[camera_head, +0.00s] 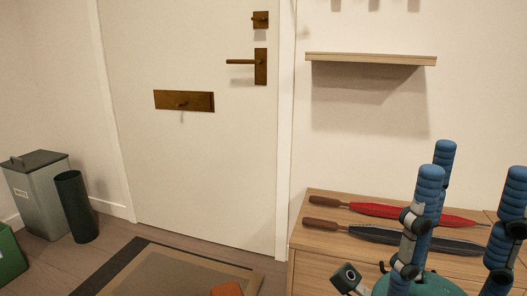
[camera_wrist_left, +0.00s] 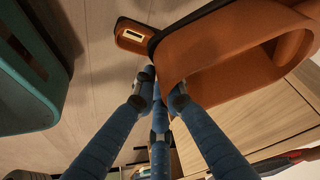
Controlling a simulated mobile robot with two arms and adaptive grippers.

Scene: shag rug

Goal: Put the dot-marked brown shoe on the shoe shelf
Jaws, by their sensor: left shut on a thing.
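A brown-orange shoe (camera_wrist_left: 225,50) fills the upper right of the left wrist view, with its wide opening to the right. A small brown part with a pale rectangular mark (camera_wrist_left: 132,35) shows at its left end; I cannot make out a dot. My left gripper (camera_wrist_left: 162,90) is shut on the shoe's near edge with its blue fingers. In the head view only a bit of the orange shoe (camera_head: 228,289) shows at the bottom edge, and the left gripper is out of sight. My right gripper (camera_head: 465,200) is at the lower right, its blue fingers spread and empty.
A wooden wall shelf (camera_head: 370,59) is bare. A wooden cabinet (camera_head: 312,240) below it carries a red umbrella (camera_head: 415,215) and a dark umbrella (camera_head: 400,238). A grey bin (camera_head: 35,195), dark cylinder (camera_head: 75,207) and green box (camera_head: 10,255) stand left. A rug (camera_head: 165,270) lies before the door.

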